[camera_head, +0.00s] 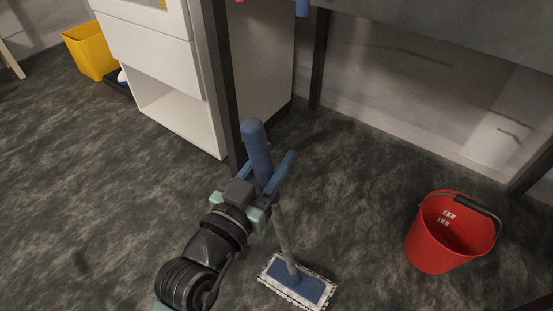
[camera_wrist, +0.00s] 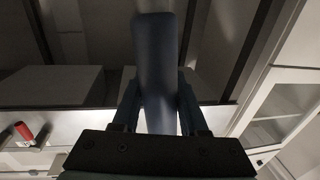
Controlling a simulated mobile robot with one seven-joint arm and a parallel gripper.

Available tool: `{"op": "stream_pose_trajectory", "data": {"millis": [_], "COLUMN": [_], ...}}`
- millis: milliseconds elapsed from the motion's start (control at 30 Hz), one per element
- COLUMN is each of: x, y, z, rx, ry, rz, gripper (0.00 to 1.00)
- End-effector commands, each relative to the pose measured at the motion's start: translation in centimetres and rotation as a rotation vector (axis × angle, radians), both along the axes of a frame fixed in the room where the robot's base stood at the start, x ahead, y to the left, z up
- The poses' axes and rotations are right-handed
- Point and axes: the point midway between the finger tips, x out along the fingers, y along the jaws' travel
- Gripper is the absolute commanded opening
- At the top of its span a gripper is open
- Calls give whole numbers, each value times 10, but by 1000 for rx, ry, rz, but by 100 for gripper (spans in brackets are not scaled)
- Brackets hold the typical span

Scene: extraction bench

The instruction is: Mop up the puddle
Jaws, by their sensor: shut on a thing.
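My gripper (camera_head: 268,176) is shut on the blue handle of a mop (camera_head: 256,143), below its top end. The mop stands nearly upright, its grey pole running down to a flat head (camera_head: 297,283) with a blue top and white fringe, at the floor. I cannot tell whether the head touches the floor. In the wrist view the mop's blue handle (camera_wrist: 155,60) rises between the two fingers of my gripper (camera_wrist: 158,110). I cannot make out a puddle on the dark mottled floor.
A red bucket (camera_head: 428,246) with a dark handle stands on the floor at right. A white cabinet (camera_head: 158,55) and a dark bench leg (camera_head: 221,85) are just behind the mop. A yellow bin (camera_head: 90,50) is at far left. The floor at left is clear.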

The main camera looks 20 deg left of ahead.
Motion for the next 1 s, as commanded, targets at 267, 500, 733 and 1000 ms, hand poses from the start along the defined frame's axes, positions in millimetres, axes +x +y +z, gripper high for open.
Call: {"op": "stream_pose_trajectory", "data": {"millis": [267, 500, 733, 1000], "x": [0, 0, 0, 0], "y": [2, 2, 1, 1], "z": [-4, 19, 42, 60], "rx": [10, 9, 4, 2], "ry": [17, 12, 7, 5], "rz": [2, 4, 3, 3], "gripper": [0, 0, 0, 0]}}
